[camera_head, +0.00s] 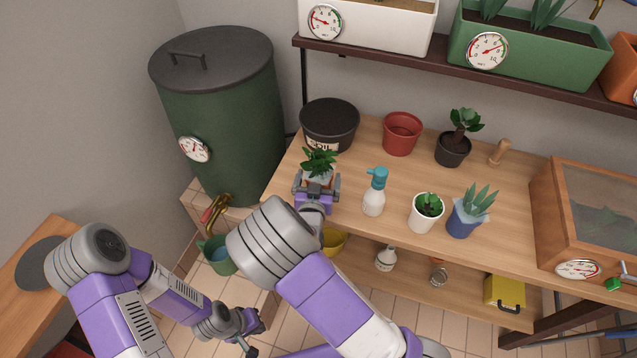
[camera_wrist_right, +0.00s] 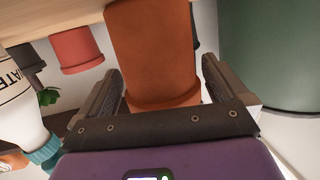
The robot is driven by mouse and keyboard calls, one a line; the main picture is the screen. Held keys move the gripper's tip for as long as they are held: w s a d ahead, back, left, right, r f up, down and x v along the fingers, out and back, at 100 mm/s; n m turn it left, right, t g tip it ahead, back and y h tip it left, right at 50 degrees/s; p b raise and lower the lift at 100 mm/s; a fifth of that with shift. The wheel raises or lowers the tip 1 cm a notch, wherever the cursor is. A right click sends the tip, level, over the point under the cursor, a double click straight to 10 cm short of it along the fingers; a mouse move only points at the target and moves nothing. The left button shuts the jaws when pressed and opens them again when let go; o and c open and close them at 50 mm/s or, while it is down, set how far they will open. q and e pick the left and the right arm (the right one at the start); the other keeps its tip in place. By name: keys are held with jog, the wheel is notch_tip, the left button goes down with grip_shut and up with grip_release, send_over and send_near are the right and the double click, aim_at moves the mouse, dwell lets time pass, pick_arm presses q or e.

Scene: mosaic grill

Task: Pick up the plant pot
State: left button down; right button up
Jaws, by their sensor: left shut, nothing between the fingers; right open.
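A small leafy plant (camera_head: 320,160) in a plant pot stands at the left front of the wooden bench, and my right gripper (camera_head: 317,183) covers much of its pot. In the right wrist view the orange-brown plant pot (camera_wrist_right: 152,50) fills the space between the two fingers of my right gripper (camera_wrist_right: 158,85). The fingers are open, one on each side of the pot, with a gap at least on the left side. My left gripper (camera_head: 252,324) is shut and empty, low in front of the bench.
A black pot (camera_head: 330,125) stands just behind the plant. A spray bottle (camera_head: 375,192), a white potted plant (camera_head: 426,213) and a blue potted plant (camera_head: 468,212) stand to its right. A red pot (camera_head: 402,133) is further back. A green barrel (camera_head: 222,125) stands left of the bench.

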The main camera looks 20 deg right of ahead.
jog(key=shift+w+d+f, duration=0.1)
jog(key=shift+w+d, duration=0.1)
jog(key=shift+w, duration=0.25)
jog(key=shift+c, duration=0.2)
jog(key=c, duration=1.1)
